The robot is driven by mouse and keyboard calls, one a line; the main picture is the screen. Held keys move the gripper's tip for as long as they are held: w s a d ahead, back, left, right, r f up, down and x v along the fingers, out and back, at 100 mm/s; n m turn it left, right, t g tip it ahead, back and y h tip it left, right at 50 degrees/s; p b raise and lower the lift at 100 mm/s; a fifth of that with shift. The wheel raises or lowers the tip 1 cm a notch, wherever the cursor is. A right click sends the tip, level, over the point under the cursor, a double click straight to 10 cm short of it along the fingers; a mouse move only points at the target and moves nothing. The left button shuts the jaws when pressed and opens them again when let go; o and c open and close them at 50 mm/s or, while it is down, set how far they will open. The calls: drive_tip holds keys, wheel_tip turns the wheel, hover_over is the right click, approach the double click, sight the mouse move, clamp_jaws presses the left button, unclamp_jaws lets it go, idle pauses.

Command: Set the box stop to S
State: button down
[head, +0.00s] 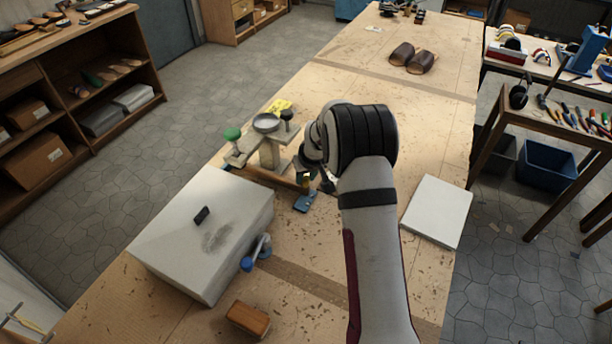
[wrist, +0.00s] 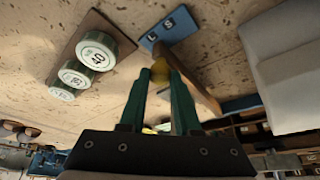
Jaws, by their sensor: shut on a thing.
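A small blue plate (wrist: 170,26) marked with the letters L and S lies on the bench in the wrist view. It shows in the head view (head: 304,201) just below my gripper. A wooden bar (wrist: 200,88) runs beside the plate, its end close to the plate's edge. In the head view my gripper (head: 318,178) is largely hidden by my wrist. Which letter the stop points to is unclear.
Round green weights with white tops (wrist: 96,52) stand on a brown strip in the wrist view. A stand with a grey dish (head: 265,122) is left of my arm. A large pale box (head: 180,250) is at front left; a white slab (head: 437,211) lies at right.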

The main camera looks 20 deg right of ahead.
idle(0.8)
drive_tip(key=shift+s+a, duration=1.25)
drive_tip(key=c, duration=0.6)
unclamp_jaws()
drive_tip(key=shift+r, duration=0.1)
drive_tip(key=v, duration=1.5)
drive_tip(key=shift+s+r, duration=0.2)
drive_tip(key=shift+r, duration=0.05)
